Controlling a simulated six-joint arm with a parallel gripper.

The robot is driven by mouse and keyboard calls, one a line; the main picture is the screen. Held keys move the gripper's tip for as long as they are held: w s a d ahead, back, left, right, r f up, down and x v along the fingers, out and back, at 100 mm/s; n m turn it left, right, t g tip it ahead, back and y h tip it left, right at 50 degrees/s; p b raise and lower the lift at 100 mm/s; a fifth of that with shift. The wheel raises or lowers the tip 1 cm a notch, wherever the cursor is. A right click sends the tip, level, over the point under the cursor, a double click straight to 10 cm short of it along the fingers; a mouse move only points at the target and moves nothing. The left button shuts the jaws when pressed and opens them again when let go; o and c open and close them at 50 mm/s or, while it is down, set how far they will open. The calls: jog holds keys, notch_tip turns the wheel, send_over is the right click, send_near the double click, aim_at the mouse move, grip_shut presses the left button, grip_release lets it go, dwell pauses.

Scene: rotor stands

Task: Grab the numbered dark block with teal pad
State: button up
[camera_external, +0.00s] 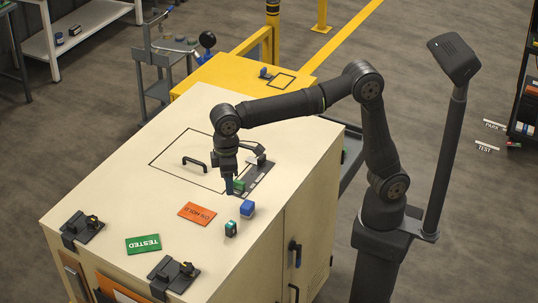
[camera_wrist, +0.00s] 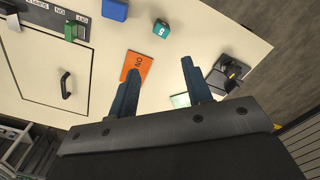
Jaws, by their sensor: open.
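The numbered dark block with teal pad (camera_external: 231,229) stands on the cream cabinet top near its right edge. In the wrist view its teal pad (camera_wrist: 162,27) faces up with a pale number, too small to read surely. My gripper (camera_external: 229,187) is open and empty above the cabinet top, behind the block in the external view. In the wrist view the two blue fingers (camera_wrist: 158,60) are spread apart, and the block lies beyond their tips, not between them.
A blue block (camera_external: 247,208) stands close beside the dark block. A dark strip (camera_external: 262,178) bears a green block (camera_wrist: 72,31). A black handle (camera_external: 194,162) and black clamps (camera_external: 173,273) rise from the top.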

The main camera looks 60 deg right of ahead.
jog(key=n, duration=0.9)
send_near(231, 223)
jog(key=f, duration=0.5)
jog(key=shift+d+f, duration=0.25)
jog(key=f, duration=0.5)
jog(key=shift+a, duration=0.35)
grip_shut()
